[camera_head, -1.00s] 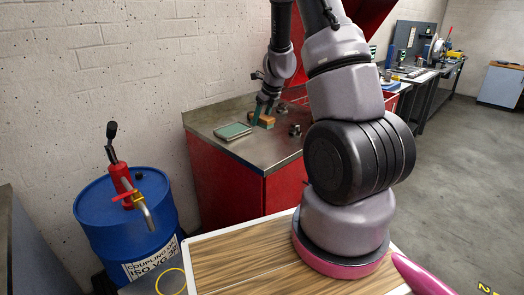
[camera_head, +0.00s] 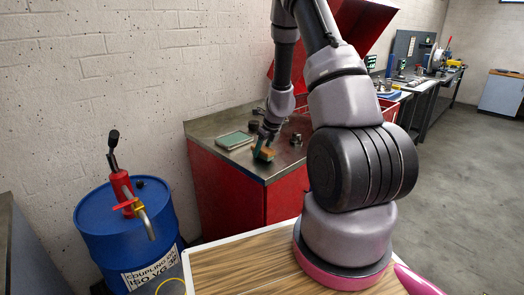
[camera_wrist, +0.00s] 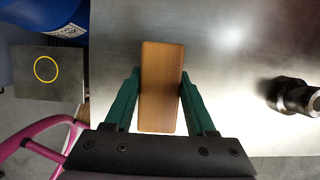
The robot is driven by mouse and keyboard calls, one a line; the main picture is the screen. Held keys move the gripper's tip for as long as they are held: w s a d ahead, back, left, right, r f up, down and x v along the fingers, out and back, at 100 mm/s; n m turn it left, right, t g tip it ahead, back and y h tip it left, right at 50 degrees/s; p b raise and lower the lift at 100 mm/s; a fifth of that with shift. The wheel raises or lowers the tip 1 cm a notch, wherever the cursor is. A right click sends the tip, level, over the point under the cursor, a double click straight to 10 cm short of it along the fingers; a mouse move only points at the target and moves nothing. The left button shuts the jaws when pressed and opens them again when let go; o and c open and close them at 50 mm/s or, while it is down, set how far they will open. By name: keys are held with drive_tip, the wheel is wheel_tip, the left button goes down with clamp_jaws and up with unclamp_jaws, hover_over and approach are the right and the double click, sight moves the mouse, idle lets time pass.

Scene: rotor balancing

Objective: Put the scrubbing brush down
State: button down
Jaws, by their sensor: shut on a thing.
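The scrubbing brush (camera_wrist: 161,88) has a flat wooden back, seen from above in the wrist view; its bristles are hidden there. It also shows in the head view (camera_head: 266,154), small and close to the metal worktop (camera_head: 215,125) of the red cabinet. My gripper (camera_wrist: 160,90) is shut on the brush, with a green finger against each long side. In the head view my gripper (camera_head: 263,146) is over the front part of the worktop. I cannot tell whether the brush touches the metal.
A green-topped tray (camera_head: 234,140) lies left of the brush. A dark metal fitting (camera_wrist: 296,97) stands to the right, also on the worktop. A blue drum (camera_head: 125,225) with a red pump stands left of the cabinet. Bare metal surrounds the brush.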

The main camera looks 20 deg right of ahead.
drive_tip(key=shift+f, duration=0.1)
drive_tip(key=shift+s+f, duration=0.1)
drive_tip(key=shift+f, duration=0.35)
